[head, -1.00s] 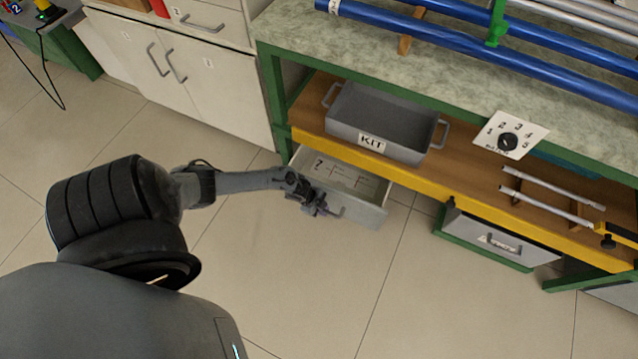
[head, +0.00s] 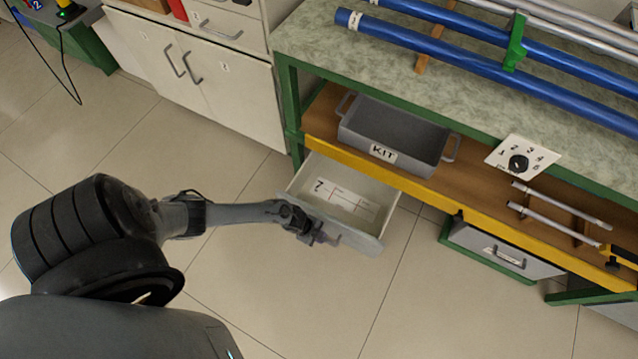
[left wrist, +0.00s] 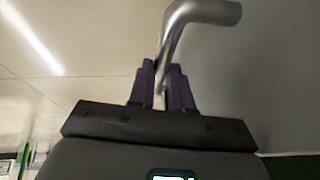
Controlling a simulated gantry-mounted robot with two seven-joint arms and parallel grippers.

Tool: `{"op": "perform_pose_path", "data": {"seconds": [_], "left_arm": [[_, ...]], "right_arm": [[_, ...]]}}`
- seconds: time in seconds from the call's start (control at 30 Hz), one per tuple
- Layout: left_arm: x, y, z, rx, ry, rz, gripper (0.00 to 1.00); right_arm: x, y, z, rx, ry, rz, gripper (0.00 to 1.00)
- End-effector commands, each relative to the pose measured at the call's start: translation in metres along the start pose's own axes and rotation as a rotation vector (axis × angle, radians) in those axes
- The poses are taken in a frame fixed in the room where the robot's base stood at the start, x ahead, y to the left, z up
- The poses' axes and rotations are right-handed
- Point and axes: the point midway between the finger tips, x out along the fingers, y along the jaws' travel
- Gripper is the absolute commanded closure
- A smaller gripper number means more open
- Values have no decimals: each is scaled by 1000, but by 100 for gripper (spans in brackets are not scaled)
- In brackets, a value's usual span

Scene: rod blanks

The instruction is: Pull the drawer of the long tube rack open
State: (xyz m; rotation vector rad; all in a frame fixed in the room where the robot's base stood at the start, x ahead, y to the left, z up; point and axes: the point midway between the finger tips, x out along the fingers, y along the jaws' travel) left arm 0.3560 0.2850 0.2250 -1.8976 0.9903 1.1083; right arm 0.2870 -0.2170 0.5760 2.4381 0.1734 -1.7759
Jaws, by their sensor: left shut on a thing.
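The drawer (head: 378,204) under the left part of the bench is pulled out. I see into it, and a white labelled sheet lies on its floor. My left gripper (head: 330,240) is at the drawer's front. In the left wrist view the left gripper (left wrist: 163,80) has its purple fingers shut on the metal drawer handle (left wrist: 205,12). The handle is hidden behind the gripper in the head view. My right gripper is not in view. The long tube rack carries blue tubes (head: 450,52) on the bench top, with a green clamp (head: 515,50).
A grey KIT tray (head: 350,128) stands on the shelf above the drawer. Two metal rods (head: 560,205) lie on supports to its right. Another drawer (head: 500,250) is shut at the right. White cabinets (head: 235,105) stand left. The floor before the drawer is clear.

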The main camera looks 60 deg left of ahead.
Motion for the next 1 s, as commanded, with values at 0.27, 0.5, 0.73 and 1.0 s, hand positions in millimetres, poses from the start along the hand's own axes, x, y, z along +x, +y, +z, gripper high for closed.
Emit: {"op": "perform_pose_path", "data": {"seconds": [0.27,0.5,0.73,1.0], "left_arm": [[0,0,0,0,0,1,56],[-2,0,0,0,0,1,56],[-25,0,-1,0,-2,1,56],[-72,0,-1,1,-1,1,56]], "right_arm": [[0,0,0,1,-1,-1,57],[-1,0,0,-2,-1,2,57],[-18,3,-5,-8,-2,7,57],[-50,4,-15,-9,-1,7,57]]}}
